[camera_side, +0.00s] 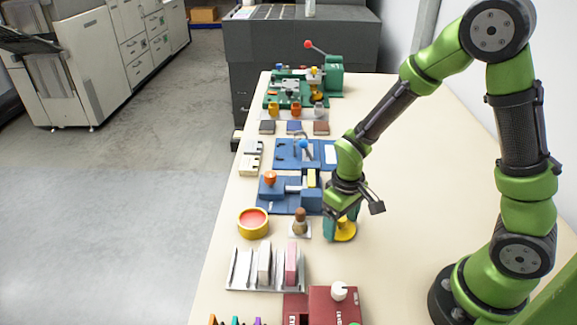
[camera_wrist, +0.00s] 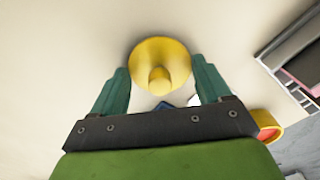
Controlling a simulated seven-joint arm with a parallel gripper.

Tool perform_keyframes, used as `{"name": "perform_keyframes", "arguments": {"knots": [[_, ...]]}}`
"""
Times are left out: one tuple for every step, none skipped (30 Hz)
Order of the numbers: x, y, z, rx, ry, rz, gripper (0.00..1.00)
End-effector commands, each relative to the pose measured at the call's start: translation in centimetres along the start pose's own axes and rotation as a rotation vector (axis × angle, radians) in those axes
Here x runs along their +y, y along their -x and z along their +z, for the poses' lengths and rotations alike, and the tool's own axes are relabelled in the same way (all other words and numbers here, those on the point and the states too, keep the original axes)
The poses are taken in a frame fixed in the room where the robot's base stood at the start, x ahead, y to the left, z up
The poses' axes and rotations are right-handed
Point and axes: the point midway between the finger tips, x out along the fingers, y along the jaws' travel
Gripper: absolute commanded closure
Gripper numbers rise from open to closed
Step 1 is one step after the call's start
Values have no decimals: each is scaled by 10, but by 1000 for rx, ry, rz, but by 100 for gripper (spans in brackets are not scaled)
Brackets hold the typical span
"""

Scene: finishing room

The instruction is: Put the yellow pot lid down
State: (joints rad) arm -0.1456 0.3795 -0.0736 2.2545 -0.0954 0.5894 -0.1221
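The yellow pot lid (camera_side: 345,233) appears to lie flat on the cream table, knob up, to the right of the yellow pot. In the wrist view the lid (camera_wrist: 145,58) shows as a round disc with its knob toward the camera. My gripper (camera_side: 342,224) is right over the lid. In the wrist view its two teal fingers (camera_wrist: 160,70) stand wide apart on either side of the knob, with clear gaps to it. The yellow pot (camera_side: 252,222), with a red inside, stands uncovered; its rim shows at the lower right of the wrist view (camera_wrist: 262,118).
A small brown-topped stamp (camera_side: 300,224) stands just left of my gripper. A rack with upright slabs (camera_side: 265,268) and a dark red box (camera_side: 330,305) are nearer the camera. Blue fixtures (camera_side: 290,190) lie behind. The table right of the lid (camera_side: 420,200) is clear.

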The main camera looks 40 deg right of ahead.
Motion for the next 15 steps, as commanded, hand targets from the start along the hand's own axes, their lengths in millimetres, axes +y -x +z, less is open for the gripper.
{"name": "perform_keyframes", "arguments": {"knots": [[0, 0, 0, -1, 0, 0, 15], [0, 0, 0, -1, 0, 0, 10], [0, 0, 0, -1, 0, 0, 4], [0, 0, 0, -1, 0, 0, 0], [0, 0, 0, -1, 0, 0, 0], [0, 0, 0, -1, 0, 0, 0], [0, 0, 0, -1, 0, 0, 0], [0, 0, 0, -1, 0, 0, 0], [0, 0, 0, -1, 0, 0, 0], [0, 0, 0, 0, 0, 0, 0], [0, 1, 0, 0, 0, 0, 0], [0, 3, 0, 1, 0, 0, 0], [0, 5, 0, 1, -1, 0, 0], [0, 8, 0, 2, -1, -1, 0], [0, 12, -1, 4, 0, -1, 0]]}}
